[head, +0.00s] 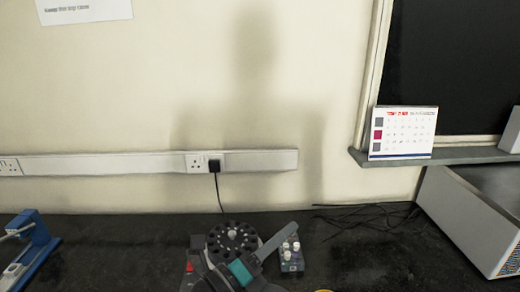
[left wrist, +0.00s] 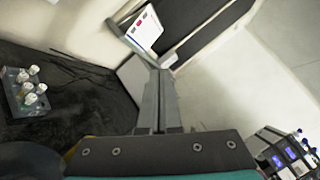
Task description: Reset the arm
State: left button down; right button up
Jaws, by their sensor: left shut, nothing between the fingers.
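My left gripper (head: 294,229) shows at the bottom centre of the head view, with a teal part at its base and grey fingers pointing up and right. In the left wrist view its fingers (left wrist: 160,74) lie together, shut and empty. In the head view they are just above a small grey rack (head: 291,265) of white-capped bottles, which also shows at the left of the left wrist view (left wrist: 38,108). My right gripper is in neither view.
A round black carousel (head: 232,232) stands beside my left arm on the dark bench (head: 120,245). A blue device (head: 40,240) is at the far left. Loose cables (head: 375,212) and a grey box (head: 465,225) are at right. A calendar (head: 402,133) stands on the ledge.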

pick_arm(q)
jog(key=w+a+n+t+y, duration=0.2)
jog(key=a+n+t+y, duration=0.35)
jog(key=n, duration=0.55)
jog(key=s+a+f+n+g+y, duration=0.2)
jog(key=a+f+n+y, duration=0.3)
jog(key=a+n, duration=0.15)
jog(key=s+a+f+n+g+y, duration=0.3)
jog(key=a+f+n+y, duration=0.25)
jog(key=n, duration=0.25)
jog(key=s+a+f+n+g, duration=0.1)
jog(key=s+f+n+g, duration=0.15)
jog(key=s, duration=0.45)
jog(key=s+a+f+n+g+h, duration=0.1)
jog(key=s+f+n+g, duration=0.1)
jog(key=s+f+g, duration=0.35)
jog(key=s+a+f+n+g, duration=0.1)
jog(key=s+f+n+g, duration=0.15)
jog(key=s, duration=0.55)
notch_tip(320, 180, down, 24)
jog(key=s+r+b, duration=0.1)
jog(key=b, duration=0.2)
jog(key=s+a+f+g+b, duration=0.2)
jog(key=s+f, duration=1.3)
jog(key=f, duration=0.2)
jog(key=shift+s+a+f, duration=0.15)
jog(key=shift+s+a, duration=0.2)
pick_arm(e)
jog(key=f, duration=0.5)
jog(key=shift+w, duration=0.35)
